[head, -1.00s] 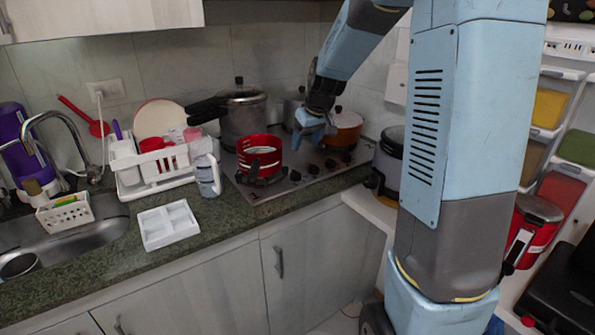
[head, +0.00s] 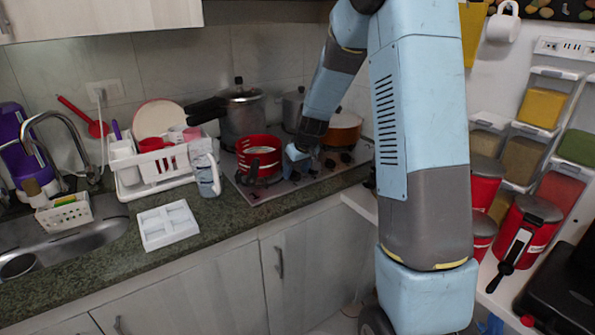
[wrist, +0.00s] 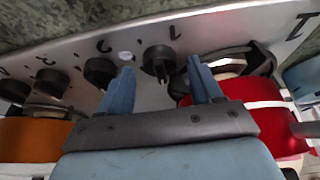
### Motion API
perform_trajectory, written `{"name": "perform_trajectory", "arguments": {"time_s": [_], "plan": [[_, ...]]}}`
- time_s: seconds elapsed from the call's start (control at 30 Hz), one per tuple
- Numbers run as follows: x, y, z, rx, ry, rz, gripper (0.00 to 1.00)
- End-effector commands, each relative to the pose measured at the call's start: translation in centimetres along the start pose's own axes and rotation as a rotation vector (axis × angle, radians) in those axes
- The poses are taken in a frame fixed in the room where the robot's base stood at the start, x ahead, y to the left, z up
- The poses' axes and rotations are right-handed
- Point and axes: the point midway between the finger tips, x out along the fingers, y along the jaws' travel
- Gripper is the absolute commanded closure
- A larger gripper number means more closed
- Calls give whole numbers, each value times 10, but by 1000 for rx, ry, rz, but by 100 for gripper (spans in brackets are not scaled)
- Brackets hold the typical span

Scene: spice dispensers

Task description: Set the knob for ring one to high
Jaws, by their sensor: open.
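A row of black knobs runs along the stove's steel front panel. In the wrist view, the knob for ring one (wrist: 160,62) has an upside-down "1" beside it. It appears between my gripper's fingertips (wrist: 160,66), and I see no clear contact. Its exact setting is hard to read. My gripper's two blue fingers are spread with nothing held. In the head view, my gripper (head: 299,153) is low over the stove's front, just right of the red pot (head: 260,157). There it hides part of the panel. Other knobs (head: 330,163) show to its right.
The red pot (wrist: 265,130) is close to the right finger in the wrist view; an orange pot (wrist: 30,138) is at left. A pressure cooker (head: 243,115) stands behind. A white divided tray (head: 167,226) and dish rack (head: 160,165) sit on the counter to the left.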

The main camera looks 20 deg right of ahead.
Motion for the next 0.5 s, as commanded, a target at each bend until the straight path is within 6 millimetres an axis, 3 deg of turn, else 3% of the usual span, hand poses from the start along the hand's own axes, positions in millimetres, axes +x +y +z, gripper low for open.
{"name": "perform_trajectory", "arguments": {"time_s": [0.4, 0.5], "plan": [[7, 0, 0, 0, 1, 0, 35], [7, 0, 0, 0, 1, 0, 44]]}}
